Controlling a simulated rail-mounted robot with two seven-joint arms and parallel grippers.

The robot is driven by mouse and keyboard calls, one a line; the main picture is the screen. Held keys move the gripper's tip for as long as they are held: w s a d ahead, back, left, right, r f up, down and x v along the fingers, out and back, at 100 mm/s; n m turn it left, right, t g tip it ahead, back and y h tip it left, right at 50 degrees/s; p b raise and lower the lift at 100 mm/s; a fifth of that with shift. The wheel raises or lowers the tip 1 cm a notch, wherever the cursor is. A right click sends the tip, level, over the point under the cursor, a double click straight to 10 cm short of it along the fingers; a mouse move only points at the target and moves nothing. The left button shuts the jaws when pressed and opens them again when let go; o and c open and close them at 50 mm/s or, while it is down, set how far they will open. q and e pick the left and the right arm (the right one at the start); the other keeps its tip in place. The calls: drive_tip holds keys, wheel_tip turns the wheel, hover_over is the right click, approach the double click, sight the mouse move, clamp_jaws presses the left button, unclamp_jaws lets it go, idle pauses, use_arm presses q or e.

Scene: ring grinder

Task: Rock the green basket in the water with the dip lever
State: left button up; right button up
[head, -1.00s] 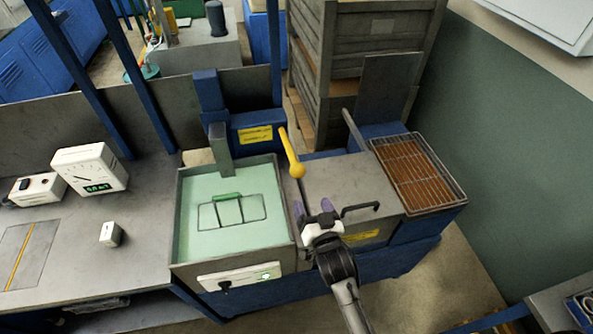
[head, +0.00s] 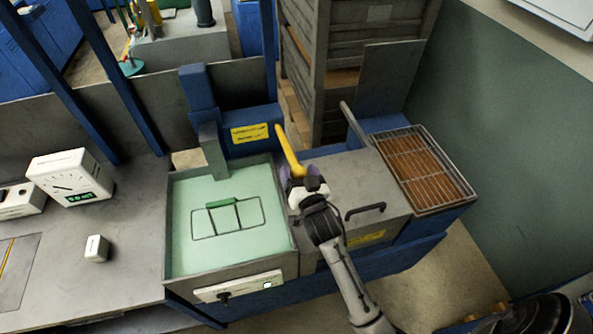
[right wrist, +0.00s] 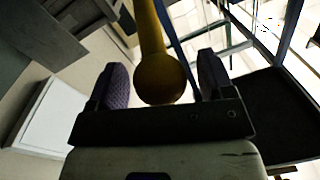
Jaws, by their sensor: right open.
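The green basket (head: 228,216), a thin wire frame with a green handle, sits in the pale green water of the tank (head: 233,260). The yellow dip lever (head: 287,148) slants up and away at the tank's right rear corner. My right gripper (head: 301,180) is at the lever's lower end. In the right wrist view, the lever's round knob (right wrist: 160,78) lies between the two open purple-padded fingers (right wrist: 158,88), with gaps on both sides. The knob is mostly hidden by the gripper in the head view. My left gripper is not in view.
A grey lid with a black handle (head: 365,210) is right of the tank, near my right arm. A wire rack (head: 425,170) is farther right. A control panel (head: 240,287) is on the tank's front. A white meter (head: 70,177) stands on the left bench.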

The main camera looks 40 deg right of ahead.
drive_tip(key=c, duration=1.2)
drive_tip(key=shift+w+d+r+g+y+p, duration=0.35)
drive_tip(key=shift+w+r+g+p, duration=0.45)
drive_tip(key=shift+r+p, duration=1.65)
drive_tip(key=shift+w+d+r+g+y+p, duration=0.2)
drive_tip(key=shift+w+d+r+g+p, duration=0.6)
drive_tip(key=shift+p, duration=3.05)
drive_tip(key=shift+w+d+r+g+y+p, duration=0.2)
drive_tip(key=shift+w+r+g+p, duration=0.5)
drive_tip(key=shift+r+p, duration=1.9)
drive_tip(key=shift+c, duration=0.2)
drive_tip(key=shift+w+a+f+t+p, duration=0.2)
drive_tip(key=shift+f+t+p, duration=0.1)
drive_tip(key=shift+f+p, duration=0.25)
drive_tip(key=o, duration=1.1)
drive_tip(key=shift+w+d+r, duration=0.1)
drive_tip(key=shift+w+r, duration=0.05)
drive_tip(key=shift+o, duration=0.7)
